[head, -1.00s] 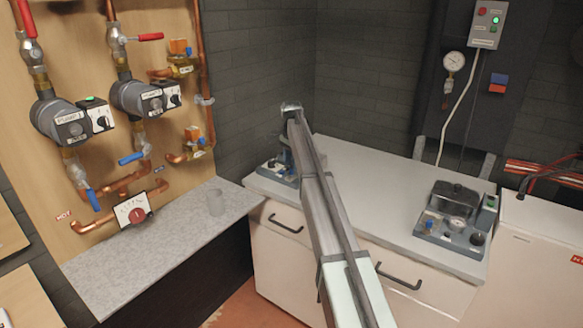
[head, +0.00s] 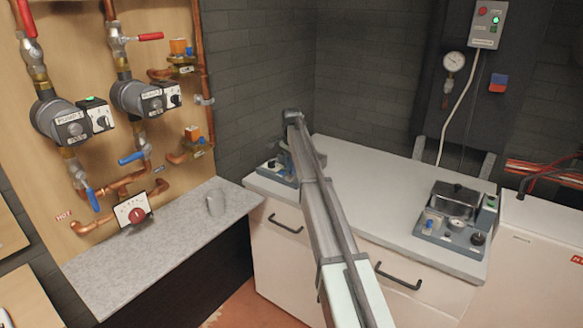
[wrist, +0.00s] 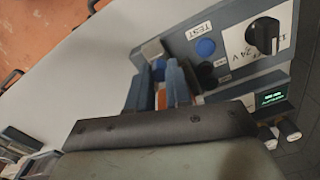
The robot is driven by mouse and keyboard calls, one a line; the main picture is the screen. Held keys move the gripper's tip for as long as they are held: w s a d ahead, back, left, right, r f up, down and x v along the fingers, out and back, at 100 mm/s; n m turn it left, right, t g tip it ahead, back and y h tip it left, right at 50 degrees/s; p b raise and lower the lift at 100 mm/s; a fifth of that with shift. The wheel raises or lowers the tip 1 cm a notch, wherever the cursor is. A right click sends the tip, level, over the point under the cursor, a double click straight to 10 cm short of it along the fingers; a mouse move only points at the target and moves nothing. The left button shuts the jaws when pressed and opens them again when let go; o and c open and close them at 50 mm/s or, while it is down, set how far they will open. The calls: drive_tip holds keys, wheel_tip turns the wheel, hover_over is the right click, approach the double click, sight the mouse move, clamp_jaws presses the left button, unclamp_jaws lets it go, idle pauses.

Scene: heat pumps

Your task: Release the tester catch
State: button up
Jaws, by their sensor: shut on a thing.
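The tester (head: 283,176) is a small grey-blue box at the left end of the white worktop, partly hidden by my arm. In the wrist view the tester (wrist: 226,48) shows a blue button labelled TEST, a black knob beside a 24 V label and a small green display. My gripper (wrist: 159,82) is at the tester's edge, its two blue fingers close together on a small part that looks like the tester catch. A sliver of orange (wrist: 161,97) shows between the fingers. The catch is mostly hidden, and I cannot tell its position.
A second bench unit (head: 452,222) with a box-shaped cover stands at the right of the worktop (head: 375,190). The worktop between the two units is clear.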

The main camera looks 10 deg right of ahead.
clamp_jaws()
drive_tip(key=shift+s+a, duration=0.6)
drive_tip(key=o, duration=0.7)
unclamp_jaws()
wheel_tip(320, 180, up, 14)
drive_tip(key=shift+f, duration=0.1)
